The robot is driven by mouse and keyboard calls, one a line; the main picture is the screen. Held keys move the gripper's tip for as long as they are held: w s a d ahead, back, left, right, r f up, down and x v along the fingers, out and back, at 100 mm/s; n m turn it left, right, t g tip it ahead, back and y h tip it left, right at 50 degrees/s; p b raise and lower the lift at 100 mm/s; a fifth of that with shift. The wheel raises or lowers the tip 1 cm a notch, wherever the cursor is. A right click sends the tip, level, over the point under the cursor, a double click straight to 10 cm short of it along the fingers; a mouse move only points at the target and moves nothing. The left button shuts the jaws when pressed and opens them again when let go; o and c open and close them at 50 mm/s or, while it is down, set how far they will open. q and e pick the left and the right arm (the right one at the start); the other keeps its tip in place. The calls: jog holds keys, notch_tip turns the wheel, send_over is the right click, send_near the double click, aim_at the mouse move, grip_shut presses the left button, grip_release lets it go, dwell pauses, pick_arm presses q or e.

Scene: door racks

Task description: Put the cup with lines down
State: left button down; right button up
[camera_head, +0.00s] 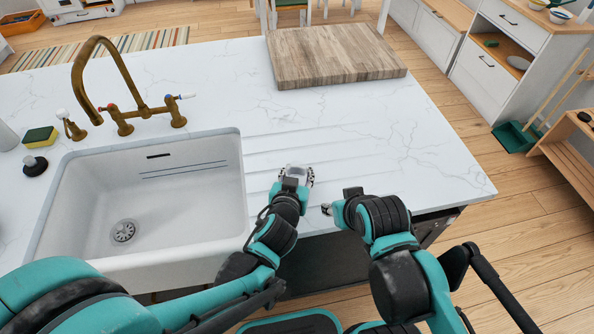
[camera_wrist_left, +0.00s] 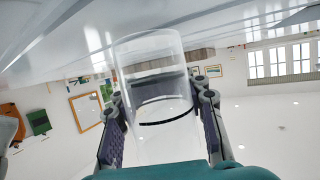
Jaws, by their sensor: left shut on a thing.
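A clear glass cup (camera_wrist_left: 155,85) with a dark line around it is between the fingers of my left gripper (camera_wrist_left: 160,108) in the left wrist view. My left gripper (camera_head: 296,176) is shut on the cup, and only a small glassy part of the cup (camera_head: 296,170) shows in the head view. It is over the white counter (camera_head: 360,130), just right of the sink. One end of the cup is close to the counter surface; I cannot tell whether it touches. My right gripper (camera_head: 328,209) is near the counter's front edge, with its fingers mostly hidden.
The white sink (camera_head: 150,200) with a brass faucet (camera_head: 125,110) lies to the left. A wooden board (camera_head: 335,55) rests at the back of the counter. A yellow-green sponge (camera_head: 40,136) sits left of the sink. The counter between the board and my grippers is clear.

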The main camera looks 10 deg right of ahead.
pick_arm(q)
jog(key=shift+w+f, duration=0.2)
jog(key=shift+f, duration=0.25)
pick_arm(e)
jog(key=shift+w+f, duration=0.35)
pick_arm(q)
jog(key=shift+r, duration=0.1)
pick_arm(e)
jog(key=shift+r, duration=0.1)
pick_arm(q)
jog(key=shift+s+r, duration=0.15)
jog(key=shift+s, duration=0.05)
pick_arm(e)
jog(key=shift+s+r, duration=0.1)
jog(key=shift+s, duration=0.2)
pick_arm(q)
jog(key=shift+f, duration=0.3)
pick_arm(e)
jog(key=shift+f, duration=0.25)
pick_arm(q)
jog(key=c, duration=0.9)
grip_release()
jog(key=shift+r, duration=0.1)
pick_arm(e)
jog(key=shift+r, duration=0.1)
